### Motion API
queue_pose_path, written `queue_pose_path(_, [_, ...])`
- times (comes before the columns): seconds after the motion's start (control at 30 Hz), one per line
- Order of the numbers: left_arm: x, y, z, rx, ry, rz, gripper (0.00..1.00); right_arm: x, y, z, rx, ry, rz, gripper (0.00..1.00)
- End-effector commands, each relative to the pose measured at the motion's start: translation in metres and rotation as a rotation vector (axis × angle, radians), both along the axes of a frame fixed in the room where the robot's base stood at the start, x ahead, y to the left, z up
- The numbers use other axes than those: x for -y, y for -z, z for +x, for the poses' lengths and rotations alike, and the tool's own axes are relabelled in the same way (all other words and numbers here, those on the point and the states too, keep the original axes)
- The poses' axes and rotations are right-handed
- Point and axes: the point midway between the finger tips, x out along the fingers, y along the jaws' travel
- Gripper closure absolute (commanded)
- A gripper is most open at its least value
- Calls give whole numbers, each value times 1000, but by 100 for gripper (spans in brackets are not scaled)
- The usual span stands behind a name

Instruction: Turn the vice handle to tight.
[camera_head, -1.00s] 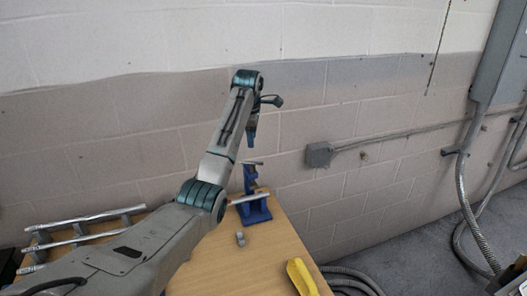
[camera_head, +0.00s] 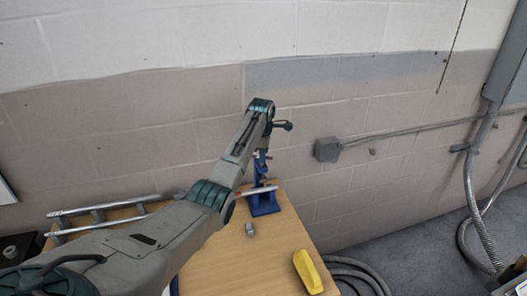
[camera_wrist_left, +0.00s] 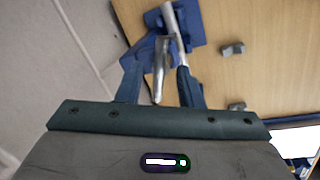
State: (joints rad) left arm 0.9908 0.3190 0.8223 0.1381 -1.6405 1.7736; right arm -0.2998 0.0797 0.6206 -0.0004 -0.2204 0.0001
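The blue vice (camera_head: 265,204) stands on the far corner of the wooden table, with a silver bar (camera_head: 257,191) lying across it. In the left wrist view the vice (camera_wrist_left: 193,25) is at the top. Its grey metal handle (camera_wrist_left: 161,66) reaches down between the blue fingers of my left gripper (camera_wrist_left: 160,88). Gaps show on both sides of the handle, so the gripper looks open around it. In the head view my left gripper (camera_head: 263,146) is just above the vice, partly hidden by its own wrist. My right gripper is not in view.
A small grey metal block (camera_head: 250,229) and a yellow object (camera_head: 307,271) lie on the table (camera_head: 225,265) in front of the vice. A metal rack of bars (camera_head: 100,213) is at the left. The block wall stands close behind the vice.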

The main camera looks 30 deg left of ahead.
Motion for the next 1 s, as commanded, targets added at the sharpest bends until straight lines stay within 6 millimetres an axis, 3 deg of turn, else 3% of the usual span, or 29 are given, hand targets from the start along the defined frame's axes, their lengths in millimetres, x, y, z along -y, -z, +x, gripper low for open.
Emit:
queue_pose_path(0.17, [0, 0, 0, 0, 0, 0, 67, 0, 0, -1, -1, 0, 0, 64])
queue_pose_path(0.33, [0, 0, 0, 0, 1, 0, 100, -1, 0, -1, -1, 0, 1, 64])
queue_pose_path(0.73, [0, -1, 0, 1, 43, 0, 100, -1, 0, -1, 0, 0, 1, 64])
queue_pose_path(1.0, [-1, -1, -1, 2, 209, 0, 100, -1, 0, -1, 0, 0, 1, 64])
